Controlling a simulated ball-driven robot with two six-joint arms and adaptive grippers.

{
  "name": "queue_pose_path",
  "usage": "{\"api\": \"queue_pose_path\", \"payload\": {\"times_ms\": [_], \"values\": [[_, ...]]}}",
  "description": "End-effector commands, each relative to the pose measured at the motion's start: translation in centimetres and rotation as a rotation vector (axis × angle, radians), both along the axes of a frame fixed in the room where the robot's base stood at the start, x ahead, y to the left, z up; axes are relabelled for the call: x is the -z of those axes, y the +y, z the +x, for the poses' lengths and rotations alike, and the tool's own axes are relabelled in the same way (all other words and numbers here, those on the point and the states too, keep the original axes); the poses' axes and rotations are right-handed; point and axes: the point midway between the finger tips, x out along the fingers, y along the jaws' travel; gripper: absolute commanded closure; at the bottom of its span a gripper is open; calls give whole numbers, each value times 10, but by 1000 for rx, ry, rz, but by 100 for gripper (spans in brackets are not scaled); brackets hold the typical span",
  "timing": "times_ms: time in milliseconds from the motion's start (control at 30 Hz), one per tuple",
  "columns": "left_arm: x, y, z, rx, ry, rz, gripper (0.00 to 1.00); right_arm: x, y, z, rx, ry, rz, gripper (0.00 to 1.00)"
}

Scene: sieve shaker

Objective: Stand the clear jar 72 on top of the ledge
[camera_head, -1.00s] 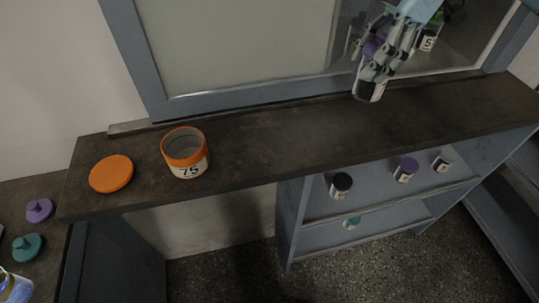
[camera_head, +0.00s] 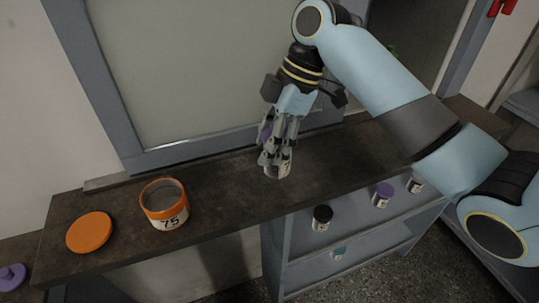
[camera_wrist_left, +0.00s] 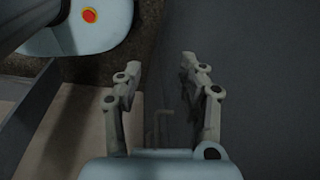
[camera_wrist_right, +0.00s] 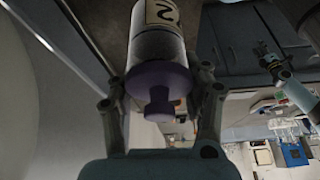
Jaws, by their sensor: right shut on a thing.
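The clear jar 72 (camera_head: 278,171) is in my right gripper (camera_head: 272,155), over the dark ledge (camera_head: 225,200), near its middle. In the right wrist view, the jar (camera_wrist_right: 158,48) has a purple stopper (camera_wrist_right: 158,84) between the fingers, and part of its label with a "2" shows. My right gripper (camera_wrist_right: 160,88) is shut on the jar's stopper end. The jar looks nearly upright; I cannot tell whether its base touches the ledge. My left gripper (camera_wrist_left: 160,75) is open and empty over a dark surface, and is out of the head view.
An orange container labelled 75 (camera_head: 164,205) and its orange lid (camera_head: 90,232) are on the left of the ledge. Below are a black-capped jar (camera_head: 322,218) and a purple-capped jar (camera_head: 382,195) on shelves. A grey window frame (camera_head: 215,150) rises behind the ledge.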

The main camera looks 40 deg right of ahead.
Motion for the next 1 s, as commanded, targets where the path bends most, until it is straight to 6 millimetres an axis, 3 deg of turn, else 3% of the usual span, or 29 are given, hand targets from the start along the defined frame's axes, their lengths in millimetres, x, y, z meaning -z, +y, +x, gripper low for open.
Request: {"api": "queue_pose_path", "payload": {"times_ms": [233,633,667,833,1000], "values": [[-5,0,0,0,0,0,60,35,0,-1,0,3,0,100],[-4,-1,0,-1,0,-1,60,41,0,-1,0,1,-1,100],[-4,-1,0,-1,0,-1,60,41,0,-1,0,1,-1,51],[-4,-2,0,-1,0,-2,60,41,0,-1,0,1,-1,29],[-4,-2,0,-1,0,-2,60,40,0,-1,0,1,-1,27]]}}
